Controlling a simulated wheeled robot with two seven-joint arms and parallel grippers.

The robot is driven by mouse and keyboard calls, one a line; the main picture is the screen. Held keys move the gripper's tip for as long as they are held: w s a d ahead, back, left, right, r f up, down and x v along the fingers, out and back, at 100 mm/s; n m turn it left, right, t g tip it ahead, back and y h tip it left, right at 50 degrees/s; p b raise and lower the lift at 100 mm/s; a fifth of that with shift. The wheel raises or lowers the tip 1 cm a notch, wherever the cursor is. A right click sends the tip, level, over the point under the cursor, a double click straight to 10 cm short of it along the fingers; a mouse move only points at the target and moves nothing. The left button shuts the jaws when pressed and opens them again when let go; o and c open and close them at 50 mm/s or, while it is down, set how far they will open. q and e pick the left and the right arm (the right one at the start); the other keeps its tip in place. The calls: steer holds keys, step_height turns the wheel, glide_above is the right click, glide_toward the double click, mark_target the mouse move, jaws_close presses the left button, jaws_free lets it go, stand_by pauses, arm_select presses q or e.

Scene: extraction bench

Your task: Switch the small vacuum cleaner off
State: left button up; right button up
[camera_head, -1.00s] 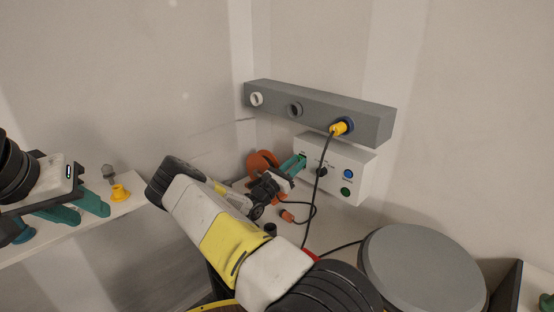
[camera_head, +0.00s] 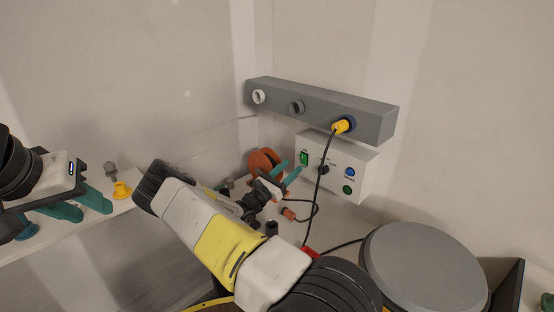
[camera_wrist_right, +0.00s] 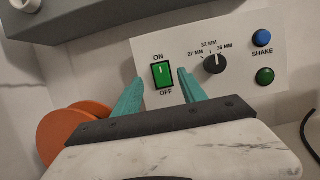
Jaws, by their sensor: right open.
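A white control box (camera_head: 345,172) sits under a grey rail on the wall. It has a green rocker switch (camera_head: 304,158), marked ON above and OFF below in the right wrist view (camera_wrist_right: 162,75). A white mark shows on the rocker's upper half. My right gripper (camera_head: 291,168) is open and empty. Its teal fingers point at the panel, a little short of the switch. In the right wrist view the fingertips (camera_wrist_right: 161,78) lie on either side of the switch. My left gripper (camera_head: 86,204) is open and empty at the left, beside the shelf.
The box also has a black knob (camera_wrist_right: 214,63), a blue button (camera_wrist_right: 262,38) and a green button (camera_wrist_right: 265,76). A yellow plug (camera_head: 343,125) with a black cable hangs from the grey rail (camera_head: 320,108). An orange disc (camera_head: 262,161) and a round grey lid (camera_head: 425,265) are nearby.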

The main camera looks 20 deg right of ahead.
steer(key=shift+v, duration=1.45)
